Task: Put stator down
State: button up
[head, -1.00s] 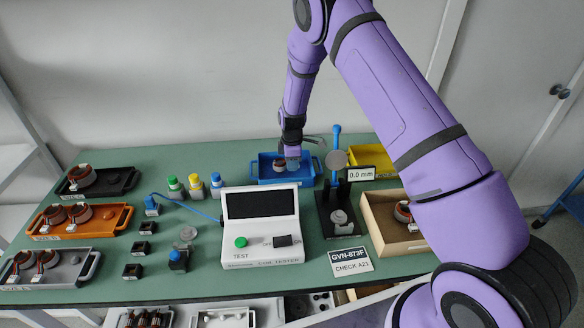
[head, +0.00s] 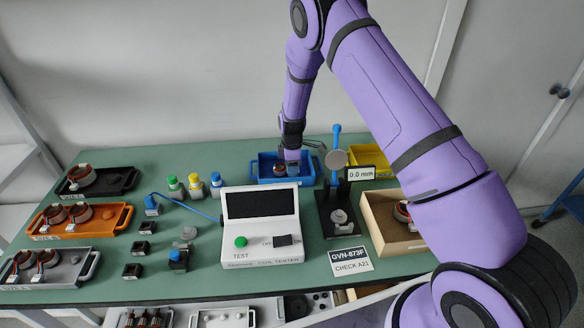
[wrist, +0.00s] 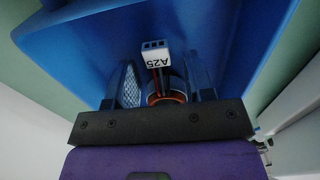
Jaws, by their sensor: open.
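The stator (head: 280,170) sits in the blue tray (head: 268,181) at the back of the table. In the wrist view the stator (wrist: 166,98) shows as a copper-coloured ring with dark wires and a white connector (wrist: 156,54) marked A25. My gripper (head: 291,166) reaches down into the blue tray at the stator. In the wrist view its two fingers (wrist: 166,86) stand apart on either side of the stator. The gripper is open. Part of the stator is hidden behind the gripper's body.
A coil tester (head: 262,237) stands in front of the blue tray. A dial gauge stand (head: 337,160) is close on the right, with a yellow bin (head: 441,158) and a wooden box (head: 378,226) beyond. Black (head: 122,183), orange (head: 122,216) and grey (head: 88,266) trays hold other stators at left.

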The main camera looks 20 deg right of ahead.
jog(key=s+d+r+m+t, duration=0.1)
jog(key=s+r+m, duration=0.15)
jog(key=r, duration=1.05)
jog(key=s+d+r+m, duration=0.1)
jog(key=s+r, duration=0.2)
jog(key=r, duration=1.1)
jog(key=s+d+r+m+t, duration=0.2)
jog(key=s+r+m, duration=0.2)
jog(key=s+r, duration=0.75)
jog(key=s+d+r+m+t, duration=0.1)
jog(key=s+r+m, duration=0.2)
jog(key=s, duration=1)
jog(key=s+d+r+m+t, duration=0.1)
jog(key=s+r+m, duration=0.3)
jog(key=s, duration=0.9)
jog(key=shift+d+r+m, duration=0.2)
jog(key=shift+d+m, duration=0.25)
jog(key=shift+m, duration=0.1)
